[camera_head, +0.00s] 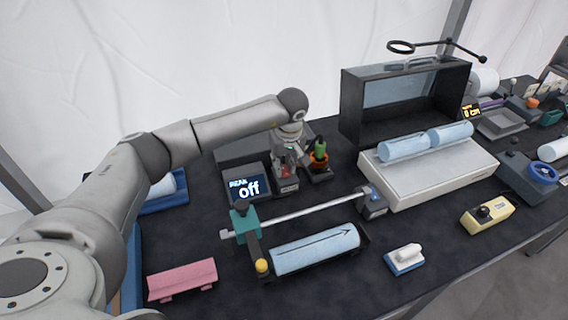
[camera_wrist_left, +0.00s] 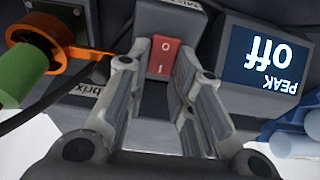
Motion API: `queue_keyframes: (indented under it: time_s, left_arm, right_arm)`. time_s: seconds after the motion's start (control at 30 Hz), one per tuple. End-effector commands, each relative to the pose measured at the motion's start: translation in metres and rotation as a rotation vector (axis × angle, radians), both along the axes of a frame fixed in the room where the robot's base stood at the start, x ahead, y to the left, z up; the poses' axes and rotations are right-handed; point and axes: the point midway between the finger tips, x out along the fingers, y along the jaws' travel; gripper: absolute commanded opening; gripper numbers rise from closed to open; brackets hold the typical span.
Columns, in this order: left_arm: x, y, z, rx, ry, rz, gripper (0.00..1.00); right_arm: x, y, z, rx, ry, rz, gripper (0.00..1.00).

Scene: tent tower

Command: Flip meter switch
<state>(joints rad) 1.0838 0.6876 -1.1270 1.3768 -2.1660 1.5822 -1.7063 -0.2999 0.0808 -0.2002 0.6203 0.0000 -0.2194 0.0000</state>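The meter's screen (camera_head: 249,188) reads "PEAK off" in the head view, and it shows upside down in the left wrist view (camera_wrist_left: 266,58). A red rocker switch (camera_wrist_left: 164,56) marked O and I sits on a dark housing beside the screen. My left gripper (camera_head: 287,168) points down at this housing from behind. In the left wrist view its two fingers (camera_wrist_left: 155,80) are apart, one on each side of the switch, with nothing held between them. Whether a finger touches the housing cannot be told. My right gripper is in neither view.
A green and orange part (camera_head: 319,154) stands close right of my left gripper, with a dark cable near it. A metal rod (camera_head: 305,213) and a blue roll (camera_head: 315,249) lie in front. A black open box (camera_head: 405,92) stands at the back right.

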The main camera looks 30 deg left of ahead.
Motion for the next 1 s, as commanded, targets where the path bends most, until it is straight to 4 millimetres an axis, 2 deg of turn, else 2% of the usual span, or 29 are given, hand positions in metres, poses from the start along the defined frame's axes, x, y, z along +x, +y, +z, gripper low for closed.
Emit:
queue_keyframes:
  time_s: [0.03,0.13,0.17,0.43,0.57,1.0]
  left_arm:
    - [0.001,0.000,0.001,0.000,-0.002,0.001,0.29]
    - [0.000,0.000,0.001,-0.001,-0.001,0.001,0.42]
    - [0.000,0.000,0.000,-0.001,-0.001,0.001,0.43]
    - [0.000,0.000,0.000,-0.001,0.001,0.000,0.43]
    - [0.000,-0.001,0.008,-0.002,-0.001,0.000,0.43]
    - [-0.012,-0.014,0.093,0.000,-0.003,-0.002,0.43]
  right_arm:
    - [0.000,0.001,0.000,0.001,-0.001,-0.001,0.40]
    - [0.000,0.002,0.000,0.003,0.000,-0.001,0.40]
    - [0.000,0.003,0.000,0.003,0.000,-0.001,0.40]
    - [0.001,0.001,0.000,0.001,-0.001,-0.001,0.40]
    - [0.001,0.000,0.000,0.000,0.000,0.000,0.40]
    - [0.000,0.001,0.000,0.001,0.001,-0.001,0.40]
